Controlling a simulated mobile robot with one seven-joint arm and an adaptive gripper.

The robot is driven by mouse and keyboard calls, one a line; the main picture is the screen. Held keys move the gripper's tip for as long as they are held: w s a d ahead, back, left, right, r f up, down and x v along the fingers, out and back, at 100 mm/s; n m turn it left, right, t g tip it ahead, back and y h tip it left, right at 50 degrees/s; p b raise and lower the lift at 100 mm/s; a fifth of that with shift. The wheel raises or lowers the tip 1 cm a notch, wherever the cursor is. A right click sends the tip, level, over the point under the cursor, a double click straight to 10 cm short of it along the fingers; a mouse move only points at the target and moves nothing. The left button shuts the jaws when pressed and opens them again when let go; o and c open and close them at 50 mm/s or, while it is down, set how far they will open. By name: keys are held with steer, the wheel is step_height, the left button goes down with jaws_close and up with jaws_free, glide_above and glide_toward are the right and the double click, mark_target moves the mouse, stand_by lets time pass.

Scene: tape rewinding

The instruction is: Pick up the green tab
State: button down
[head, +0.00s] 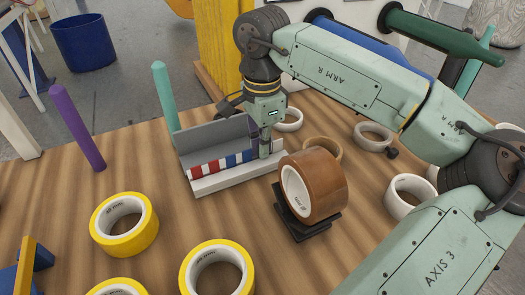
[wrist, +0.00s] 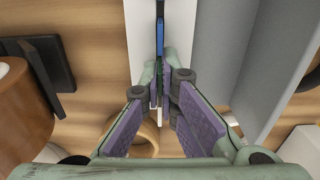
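A grey rack (head: 208,133) holds a row of red, white and blue striped tabs along its front. My gripper (head: 265,150) points down at the right end of this row. In the wrist view my gripper (wrist: 163,88) shows its purple finger pads apart, one on each side of the row's line. A blue tab (wrist: 160,42) is seen nearly edge-on ahead of the fingers, with thin pieces between the fingertips. No lifted tab is visible.
A brown tape roll (head: 325,188) on a black stand is close to the right of the rack. Yellow rolls (head: 150,232) lie at the front left, and pale rolls (head: 373,137) behind right. Purple (head: 78,128) and teal (head: 165,95) posts stand left and behind.

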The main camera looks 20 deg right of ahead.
steer(key=shift+r, duration=0.1)
steer(key=shift+r, duration=0.6)
step_height(320, 180, up, 2)
steer(key=shift+s+a+r+b, duration=0.1)
steer(key=shift+s+a+b, duration=0.05)
steer(key=shift+b, duration=0.4)
steer(key=s+a+r+b, duration=0.1)
steer(key=s+a+b, duration=0.1)
steer(key=s+a, duration=0.7)
steer(key=s, duration=0.3)
steer(key=shift+s+a+r+b, duration=0.15)
steer(key=shift+s+r+b, duration=0.1)
steer(key=shift+b, duration=0.1)
steer(key=shift+f, duration=0.1)
